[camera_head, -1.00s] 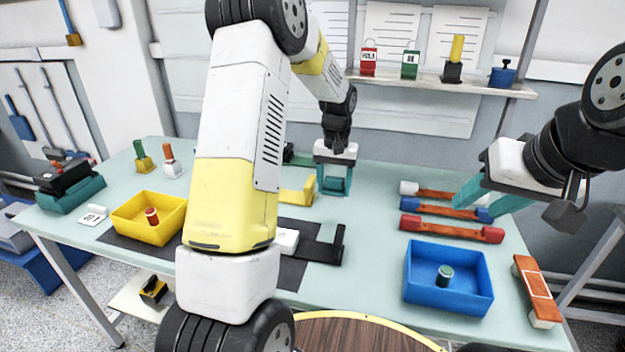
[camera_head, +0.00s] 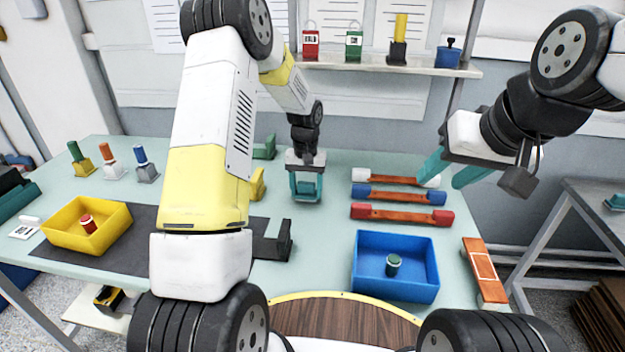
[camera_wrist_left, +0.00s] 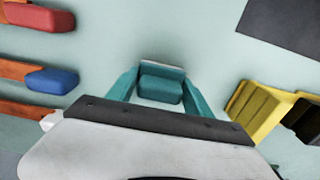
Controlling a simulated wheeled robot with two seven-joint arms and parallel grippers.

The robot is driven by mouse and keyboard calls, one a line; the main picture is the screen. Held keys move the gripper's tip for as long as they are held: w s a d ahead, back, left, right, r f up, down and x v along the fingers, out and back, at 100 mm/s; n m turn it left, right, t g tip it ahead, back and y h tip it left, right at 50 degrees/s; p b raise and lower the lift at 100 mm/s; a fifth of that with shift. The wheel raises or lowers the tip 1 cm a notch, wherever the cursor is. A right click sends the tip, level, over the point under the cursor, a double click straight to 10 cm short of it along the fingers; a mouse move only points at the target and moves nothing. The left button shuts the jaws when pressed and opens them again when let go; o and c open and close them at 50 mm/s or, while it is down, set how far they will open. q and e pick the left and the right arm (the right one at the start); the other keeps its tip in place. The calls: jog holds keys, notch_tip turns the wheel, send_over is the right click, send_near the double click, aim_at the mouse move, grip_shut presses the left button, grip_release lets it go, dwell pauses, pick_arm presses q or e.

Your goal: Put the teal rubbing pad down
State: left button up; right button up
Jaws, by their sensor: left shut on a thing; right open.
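The teal rubbing pad (camera_head: 305,188) is between the teal fingers of my left gripper (camera_head: 305,192), over the back middle of the table. In the left wrist view the pad (camera_wrist_left: 160,88) shows as a rounded teal block with a pale back edge, and the fingers (camera_wrist_left: 158,95) close on its two sides. The pad is at or just above the pale green tabletop (camera_head: 325,225); I cannot tell whether it touches. My right gripper (camera_head: 450,172) is open and empty, above the back right of the table near the bars.
White-ended (camera_head: 394,178), blue-ended (camera_head: 400,195) and red-ended (camera_head: 402,214) bars lie right of the pad. A blue bin (camera_head: 397,290) is in front of them. A black bracket (camera_head: 275,243) and yellow part (camera_head: 258,184) stand left of the pad. Clear tabletop lies in front of it.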

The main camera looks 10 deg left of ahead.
pick_arm(q)
jog(key=shift+f, duration=0.5)
jog(key=shift+f, duration=0.15)
jog(key=o, duration=1.5)
jog(key=shift+c, duration=0.2)
